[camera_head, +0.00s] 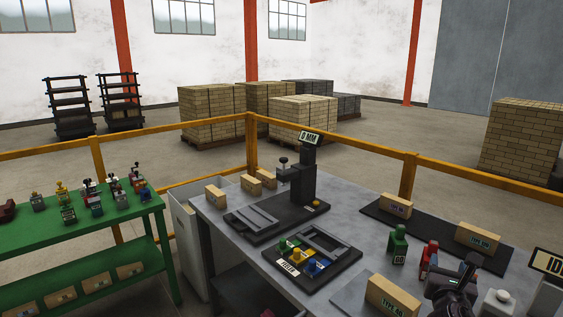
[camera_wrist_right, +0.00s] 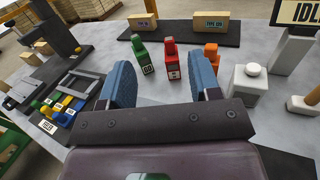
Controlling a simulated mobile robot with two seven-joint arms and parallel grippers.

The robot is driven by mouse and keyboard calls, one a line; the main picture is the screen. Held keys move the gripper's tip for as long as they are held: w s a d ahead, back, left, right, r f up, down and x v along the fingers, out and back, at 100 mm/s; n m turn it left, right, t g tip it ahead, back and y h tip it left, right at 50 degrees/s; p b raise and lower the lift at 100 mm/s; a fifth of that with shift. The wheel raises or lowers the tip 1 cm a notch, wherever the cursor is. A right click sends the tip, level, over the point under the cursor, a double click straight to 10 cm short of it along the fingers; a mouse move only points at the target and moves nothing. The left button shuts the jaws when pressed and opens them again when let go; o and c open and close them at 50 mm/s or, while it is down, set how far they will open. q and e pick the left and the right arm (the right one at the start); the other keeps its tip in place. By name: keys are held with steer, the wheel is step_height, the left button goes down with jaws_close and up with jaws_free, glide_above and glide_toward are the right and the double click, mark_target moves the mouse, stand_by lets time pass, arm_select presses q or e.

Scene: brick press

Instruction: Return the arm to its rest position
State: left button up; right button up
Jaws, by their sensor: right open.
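My right gripper (camera_head: 460,275) is above the right part of the grey table (camera_head: 363,232) in the head view. In the right wrist view its two blue fingers (camera_wrist_right: 162,78) are spread wide with nothing between them. Beyond the fingers stand a green bottle-like item (camera_wrist_right: 145,58), a red one (camera_wrist_right: 171,62) and an orange one (camera_wrist_right: 210,56), all apart from the gripper as far as I can tell. My left gripper is in neither view.
The press (camera_head: 298,186) stands at the table's back left, with a tray of coloured pieces (camera_head: 323,281) before it. A "TYPE 40" brick (camera_head: 392,297) lies close left of my right gripper. A white knobbed block (camera_wrist_right: 247,85) stands right of the fingers. A yellow rail (camera_head: 345,142) runs behind.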

steer(key=s+a+f+m+g+y, duration=0.1)
steer(key=s+f+m+g, duration=0.4)
steer(key=s+m, duration=0.4)
steer(key=s+a+f+m+g+y, duration=0.1)
steer(key=s+a+f+m+g, duration=0.1)
steer(key=s+f+m, duration=0.55)
steer(key=s+a+m+g+y, duration=0.35)
steer(key=s+m, duration=0.35)
steer(key=s, duration=0.3)
steer(key=s+a+m+g+y, duration=0.2)
steer(key=s+a+m, duration=0.2)
steer(key=s+m, duration=0.45)
steer(key=w+f+n+t+b, duration=0.1)
steer(key=w+f+t+b, duration=0.2)
steer(key=f, duration=0.8)
steer(key=w+f+n+t+b, duration=0.1)
steer(key=w+f+t+b, duration=0.2)
steer(key=f+b, duration=0.4)
step_height(320, 180, down, 4)
steer(key=shift+a+f+n+t+y, duration=0.15)
steer(key=shift+n+t+y, duration=0.2)
steer(key=shift+t, duration=0.4)
